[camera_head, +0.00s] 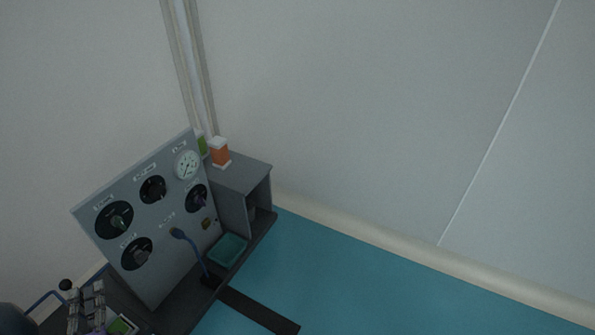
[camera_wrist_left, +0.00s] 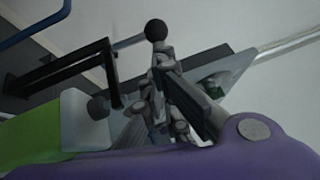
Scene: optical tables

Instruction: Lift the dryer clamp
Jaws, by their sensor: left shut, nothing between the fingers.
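My left gripper (camera_head: 87,296) is at the lower left of the head view, in front of the grey panel's lower left corner. It is shut with nothing between its fingers. In the left wrist view its jointed grey fingers (camera_wrist_left: 158,82) fill the middle. A small black ball knob (camera_head: 65,284) shows just left of the fingers, and in the wrist view the black ball (camera_wrist_left: 155,29) stands beyond their tips. It may belong to the dryer clamp, but I cannot tell for sure. Whether the fingers touch it is unclear. My right gripper is not in view.
A tilted grey panel (camera_head: 170,222) with dials and a gauge stands on a dark base. Behind it are a grey box (camera_head: 240,176) and an orange bottle (camera_head: 219,153). A green tray (camera_head: 228,250) lies beside the panel. A blue tube (camera_head: 45,297) is near my gripper.

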